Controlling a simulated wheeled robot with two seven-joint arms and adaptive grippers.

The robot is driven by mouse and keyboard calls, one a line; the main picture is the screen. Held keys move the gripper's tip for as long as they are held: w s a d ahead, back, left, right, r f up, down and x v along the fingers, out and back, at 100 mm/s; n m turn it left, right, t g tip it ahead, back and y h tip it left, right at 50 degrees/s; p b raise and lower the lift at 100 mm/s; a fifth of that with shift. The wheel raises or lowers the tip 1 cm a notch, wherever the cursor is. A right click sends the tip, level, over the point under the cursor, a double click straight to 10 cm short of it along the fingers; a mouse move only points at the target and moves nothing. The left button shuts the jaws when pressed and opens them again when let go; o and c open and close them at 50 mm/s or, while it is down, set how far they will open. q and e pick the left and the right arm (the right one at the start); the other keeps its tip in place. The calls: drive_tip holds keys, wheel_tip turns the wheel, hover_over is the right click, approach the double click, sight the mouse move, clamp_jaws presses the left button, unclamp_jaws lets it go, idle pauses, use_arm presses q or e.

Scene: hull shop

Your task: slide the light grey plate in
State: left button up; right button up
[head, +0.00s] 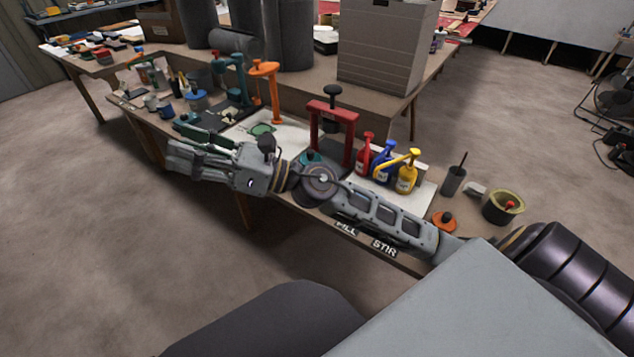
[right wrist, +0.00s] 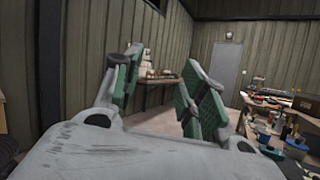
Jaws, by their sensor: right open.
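My right arm reaches across the front of the bench (head: 155,130) from the right. My right gripper (head: 188,153) points left at the bench's front edge. In the right wrist view the gripper (right wrist: 163,88) has its green-padded fingers spread, with nothing between them. A pale flat sheet (head: 428,196) lies under the pump bottles, and another pale surface (head: 236,138) shows behind my gripper. I cannot tell whether either is the light grey plate. A red press frame (head: 332,112) stands behind my forearm, which hides part of the bench. My left gripper is out of view.
Red (head: 364,153), blue (head: 384,165) and yellow (head: 408,178) pump bottles stand close behind my forearm. An orange stand (head: 270,90) and a teal stand (head: 238,85) rise further left. A dark cup (head: 453,182) and a pot (head: 502,208) stand at right. The floor at left is clear.

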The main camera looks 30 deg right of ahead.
drive_tip(key=s+a+f+n+g+h, duration=0.3)
drive_tip(key=f+n+g, duration=0.45)
drive_tip(key=n, duration=0.55)
drive_tip(key=d+f+n+g+h, duration=0.2)
drive_tip(key=d+f+n+h, duration=0.3)
drive_tip(key=f, duration=0.2)
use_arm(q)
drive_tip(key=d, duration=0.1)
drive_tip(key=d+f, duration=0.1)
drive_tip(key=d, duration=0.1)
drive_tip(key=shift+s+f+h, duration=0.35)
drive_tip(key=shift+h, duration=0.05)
use_arm(e)
drive_tip(key=w+d+f+n+h, duration=0.1)
drive_tip(key=d+h, duration=0.5)
drive_tip(key=d, duration=0.7)
drive_tip(key=w+d+f+n+t+h, duration=0.1)
drive_tip(key=w+d+h, duration=0.3)
drive_tip(key=d, duration=0.8)
drive_tip(key=n+h, duration=0.1)
drive_tip(key=h, duration=0.1)
drive_tip(key=shift+w+d+n+h, duration=0.15)
drive_tip(key=shift+d+n+h, duration=0.2)
drive_tip(key=shift+n+h, duration=0.05)
drive_tip(key=shift+f, duration=0.1)
